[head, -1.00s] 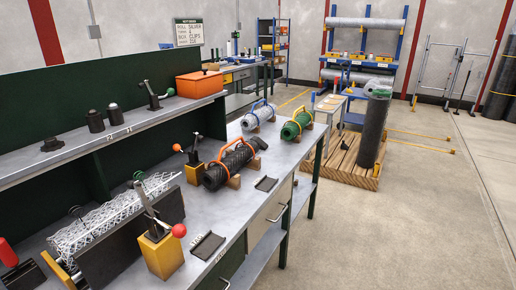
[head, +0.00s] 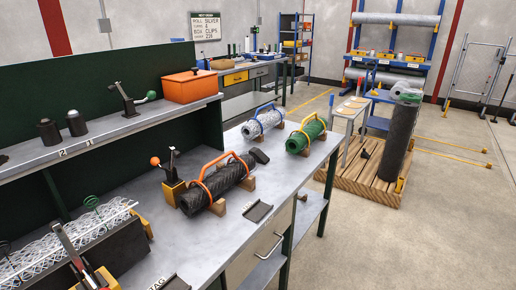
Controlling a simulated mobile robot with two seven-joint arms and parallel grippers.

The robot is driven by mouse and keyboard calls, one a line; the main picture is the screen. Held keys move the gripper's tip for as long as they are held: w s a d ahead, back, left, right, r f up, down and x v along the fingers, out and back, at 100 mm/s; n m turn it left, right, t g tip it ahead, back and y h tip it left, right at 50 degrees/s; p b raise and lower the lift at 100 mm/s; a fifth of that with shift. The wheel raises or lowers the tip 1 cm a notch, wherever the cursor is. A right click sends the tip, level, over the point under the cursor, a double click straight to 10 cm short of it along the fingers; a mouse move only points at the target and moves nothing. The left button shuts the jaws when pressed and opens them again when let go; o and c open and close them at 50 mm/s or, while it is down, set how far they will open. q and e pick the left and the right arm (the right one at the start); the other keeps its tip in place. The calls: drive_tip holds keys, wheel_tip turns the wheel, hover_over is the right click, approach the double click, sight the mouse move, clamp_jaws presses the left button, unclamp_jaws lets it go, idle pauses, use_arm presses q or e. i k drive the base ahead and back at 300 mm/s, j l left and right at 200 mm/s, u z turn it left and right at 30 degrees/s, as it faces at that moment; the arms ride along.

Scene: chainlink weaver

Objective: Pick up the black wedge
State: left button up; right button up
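A small dark piece (head: 364,153), possibly the black wedge, sits on the wooden pallet (head: 352,181) beside the upright dark roll (head: 398,140). It is too small to tell its exact shape. I cannot tell for sure which of the two is the wedge. Neither of my grippers shows in the head view.
The grey workbench (head: 215,240) runs along the left and carries a silver roll (head: 263,122), a green roll (head: 306,134) and lever clamps. An orange box (head: 190,87) stands on the upper shelf. Bare concrete floor (head: 440,230) lies open at the right.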

sight(262, 159)
drive_tip(key=i+l+u, duration=0.1)
drive_tip(key=i+l, duration=0.3)
drive_tip(key=i+l+u, duration=0.15)
drive_tip(key=i+l, duration=0.2)
drive_tip(key=l, duration=0.15)
drive_tip(key=i+l+u, duration=0.1)
drive_tip(key=i+l, duration=0.25)
drive_tip(key=l, duration=0.15)
